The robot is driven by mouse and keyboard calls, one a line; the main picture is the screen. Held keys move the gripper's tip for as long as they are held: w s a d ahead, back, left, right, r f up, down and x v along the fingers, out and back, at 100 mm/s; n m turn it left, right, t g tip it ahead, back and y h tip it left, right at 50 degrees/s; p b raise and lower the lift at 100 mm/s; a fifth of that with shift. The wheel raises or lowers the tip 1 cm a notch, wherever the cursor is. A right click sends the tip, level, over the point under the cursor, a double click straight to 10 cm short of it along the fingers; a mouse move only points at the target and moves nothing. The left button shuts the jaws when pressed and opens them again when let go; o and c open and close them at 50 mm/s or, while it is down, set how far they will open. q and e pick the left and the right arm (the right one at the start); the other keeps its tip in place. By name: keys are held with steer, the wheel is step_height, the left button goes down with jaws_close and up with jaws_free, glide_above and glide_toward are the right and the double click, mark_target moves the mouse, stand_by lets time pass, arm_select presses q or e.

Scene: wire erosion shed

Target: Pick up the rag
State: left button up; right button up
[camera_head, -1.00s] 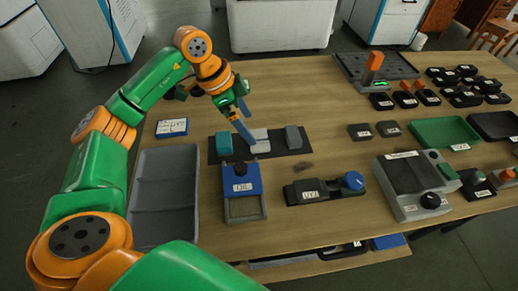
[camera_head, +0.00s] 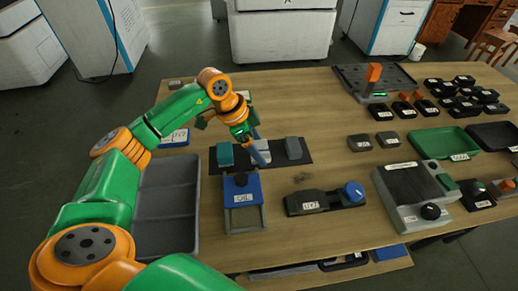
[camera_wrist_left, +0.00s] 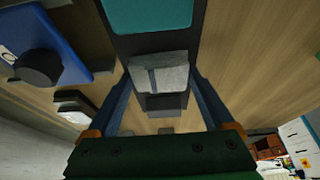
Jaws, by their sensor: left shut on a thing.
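The rag (camera_head: 265,146) is a pale grey folded block on the dark mat (camera_head: 213,160), between a teal block (camera_head: 225,155) and a darker grey block (camera_head: 294,148). In the left wrist view the rag (camera_wrist_left: 160,73) lies between the two blue fingers, with the teal block (camera_wrist_left: 148,14) above it and the grey block (camera_wrist_left: 163,103) below. My left gripper (camera_head: 259,155) is shut on the rag, low at the mat, and its fingers partly hide the rag in the head view. My right gripper is not in view.
A blue-topped labelled box (camera_head: 242,188) stands just in front of the mat. A grey divided tray (camera_head: 168,205) is at the left and a dark device with a blue knob (camera_head: 325,199) is front right. The tabletop behind the mat (camera_head: 300,100) is clear.

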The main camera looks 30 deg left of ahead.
mark_target(266, 149)
arm_select(q)
steer(key=shift+r, duration=0.1)
steer(key=shift+r, duration=0.3)
steer(key=r, duration=0.3)
steer(key=shift+s+d, duration=0.1)
steer(key=shift+d, duration=0.15)
steer(key=s+d+r+p, duration=0.7)
steer(key=d+r+p, duration=0.2)
steer(key=d+p, duration=0.2)
steer(key=shift+s+r+p, duration=0.15)
steer(key=shift+s+p, duration=0.15)
steer(key=shift+p, duration=0.85)
steer(key=shift+d, duration=0.1)
